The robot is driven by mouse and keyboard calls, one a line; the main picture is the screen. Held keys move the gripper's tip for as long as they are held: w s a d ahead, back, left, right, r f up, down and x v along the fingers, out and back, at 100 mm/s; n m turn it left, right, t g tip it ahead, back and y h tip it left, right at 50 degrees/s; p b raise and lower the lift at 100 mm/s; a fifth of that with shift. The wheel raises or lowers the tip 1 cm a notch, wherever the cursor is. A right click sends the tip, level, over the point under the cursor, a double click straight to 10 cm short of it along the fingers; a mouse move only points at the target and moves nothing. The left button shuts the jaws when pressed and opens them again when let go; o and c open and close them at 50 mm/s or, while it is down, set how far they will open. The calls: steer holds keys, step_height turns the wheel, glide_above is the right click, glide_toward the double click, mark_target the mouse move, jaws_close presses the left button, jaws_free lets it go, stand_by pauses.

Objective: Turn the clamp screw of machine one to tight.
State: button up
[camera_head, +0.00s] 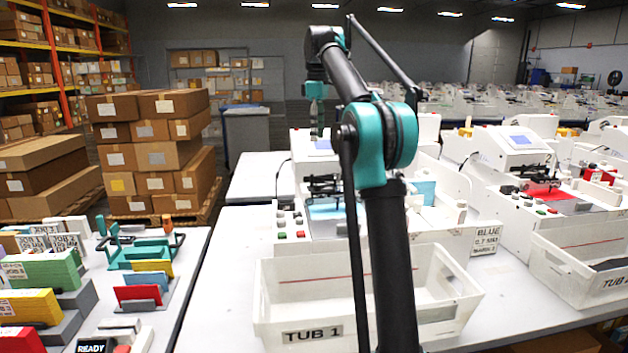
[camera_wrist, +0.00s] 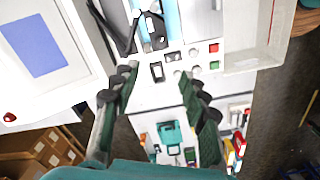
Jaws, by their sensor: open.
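Machine one, a white pen plotter (camera_head: 325,238), stands behind the tub marked TUB 1. Its dark pen carriage (camera_head: 325,185) sits over a light blue sheet. My gripper (camera_head: 317,128) hangs fingers-down above the machine's back part. In the wrist view my gripper (camera_wrist: 157,76) is open and empty, its dark fingers apart. Between and beyond the fingertips are the machine's white panel with small knobs, red and green buttons (camera_wrist: 213,48), and the black-and-white carriage (camera_wrist: 152,28). I cannot tell for sure which part is the clamp screw, or its setting.
TUB 1 (camera_head: 300,318) stands in front of machine one. A second plotter (camera_head: 520,150) and TUB 2 (camera_head: 575,262) are at the right. A side table at the left holds a teal rack (camera_head: 140,252) and coloured blocks. The screen housing (camera_wrist: 35,45) is left of my fingers.

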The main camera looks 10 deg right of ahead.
mark_target(317, 185)
step_height(317, 185, down, 17)
steer(key=shift+f, duration=0.1)
stand_by(0.5)
steer(key=shift+c, duration=0.6)
jaws_close()
